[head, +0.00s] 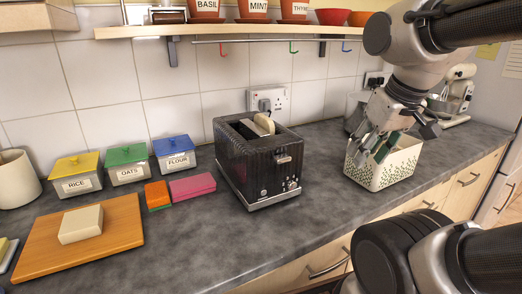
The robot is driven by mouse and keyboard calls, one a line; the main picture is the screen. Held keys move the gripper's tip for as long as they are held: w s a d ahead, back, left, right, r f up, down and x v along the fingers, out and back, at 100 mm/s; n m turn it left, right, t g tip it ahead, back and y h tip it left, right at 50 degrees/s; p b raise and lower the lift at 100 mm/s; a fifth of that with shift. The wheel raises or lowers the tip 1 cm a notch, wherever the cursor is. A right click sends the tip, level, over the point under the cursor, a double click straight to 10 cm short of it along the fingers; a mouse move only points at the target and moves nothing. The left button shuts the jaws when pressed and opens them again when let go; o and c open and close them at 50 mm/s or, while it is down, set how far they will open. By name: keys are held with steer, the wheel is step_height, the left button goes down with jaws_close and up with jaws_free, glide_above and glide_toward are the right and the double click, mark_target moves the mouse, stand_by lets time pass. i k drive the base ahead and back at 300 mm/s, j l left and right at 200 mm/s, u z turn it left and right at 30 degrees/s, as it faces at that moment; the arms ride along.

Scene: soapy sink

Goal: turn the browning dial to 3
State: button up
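The black toaster (250,170) stands on the dark counter, with a slice of bread (264,123) showing in its top slot. Its front faces right and carries a lever (284,160) and a small browning dial (292,184) low down near the right corner. The dial's marks are too small to read. My gripper (374,153) points down at the white patterned basket (384,172), to the right of the toaster and apart from it. The fingers overlap dark and green shapes at the basket, so I cannot tell whether they are open or shut.
Left of the toaster are a pink block (192,186), an orange and green sponge (157,195), labelled tins (127,165) and a wooden board (80,240). A shelf (230,29) with pots hangs above. Counter between toaster and basket is clear.

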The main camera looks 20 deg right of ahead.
mark_target(291, 185)
steer(key=k+j+u, duration=0.1)
steer(key=j, duration=0.35)
steer(key=k+j, duration=0.1)
steer(key=j, duration=0.35)
steer(key=j+u, duration=0.15)
steer(key=j, duration=0.3)
steer(key=k, duration=0.05)
